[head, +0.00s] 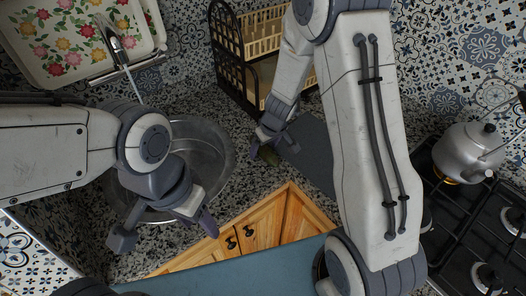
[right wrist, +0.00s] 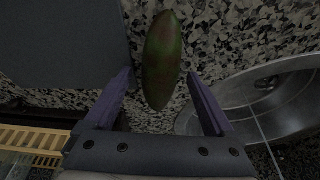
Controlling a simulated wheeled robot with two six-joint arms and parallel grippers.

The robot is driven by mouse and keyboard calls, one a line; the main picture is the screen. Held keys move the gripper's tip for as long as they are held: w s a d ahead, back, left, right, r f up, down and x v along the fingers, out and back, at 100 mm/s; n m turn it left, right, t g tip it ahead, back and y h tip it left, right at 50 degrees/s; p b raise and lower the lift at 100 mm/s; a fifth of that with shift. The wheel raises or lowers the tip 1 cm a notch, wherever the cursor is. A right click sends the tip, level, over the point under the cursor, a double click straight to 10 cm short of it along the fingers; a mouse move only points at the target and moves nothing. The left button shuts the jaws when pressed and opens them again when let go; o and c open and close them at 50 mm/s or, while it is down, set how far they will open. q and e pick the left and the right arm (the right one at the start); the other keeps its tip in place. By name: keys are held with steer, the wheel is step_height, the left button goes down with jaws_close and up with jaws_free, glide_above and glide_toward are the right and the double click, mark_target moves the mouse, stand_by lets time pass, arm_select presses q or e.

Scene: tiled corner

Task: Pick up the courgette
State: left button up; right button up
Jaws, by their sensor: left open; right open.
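The courgette (right wrist: 162,60) is a dark green, reddish-tinged, tapered oval on the speckled worktop in the right wrist view. In the head view only a small dark green part of it (head: 268,155) shows beneath my right gripper (head: 273,143). My right gripper is open, and in its wrist view its two purple fingers (right wrist: 158,78) stand on either side of the courgette's near end, with gaps on both sides. I cannot tell its height above the worktop. My left gripper (head: 164,232) is open and empty, over the sink's near edge.
A round metal sink (head: 212,145) lies left of the courgette, and a dark flat board (head: 312,155) lies right of it. A black-sided wooden rack (head: 230,60) stands behind. A kettle (head: 468,150) sits on the hob (head: 455,215) at right. A floral tray (head: 75,75) is at upper left.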

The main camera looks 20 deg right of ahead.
jaws_close()
steer(key=shift+r, duration=0.1)
